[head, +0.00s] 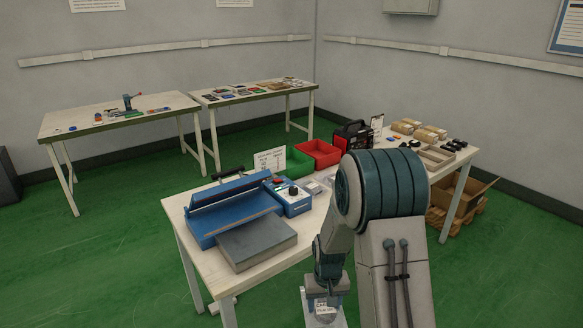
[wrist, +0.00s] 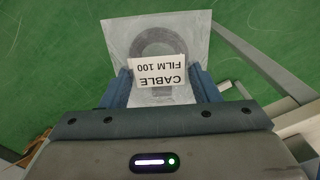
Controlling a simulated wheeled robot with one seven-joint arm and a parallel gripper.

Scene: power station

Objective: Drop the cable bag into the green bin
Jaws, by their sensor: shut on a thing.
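The cable bag (wrist: 193,36) is a clear flat bag with a dark coiled cable inside and a white label reading CABLE FILM 100. In the wrist view its label end sits between the blue fingers of my gripper (wrist: 163,88), which is shut on it. In the head view my gripper (head: 326,284) is low at the bottom centre, over the green floor in front of the table, with the bag (head: 323,309) hanging from it, partly cut off by the frame. The green bin (head: 297,166) stands on the table's far side, left of the red bin; its inside is mostly hidden.
The red bin (head: 320,153) adjoins the green bin. A blue sealing machine (head: 232,209), a blue control box (head: 290,200) and a sign (head: 270,161) stand on the table (head: 190,223). A black-and-red device (head: 353,137) and several boxes are farther right. My arm hides the table's middle.

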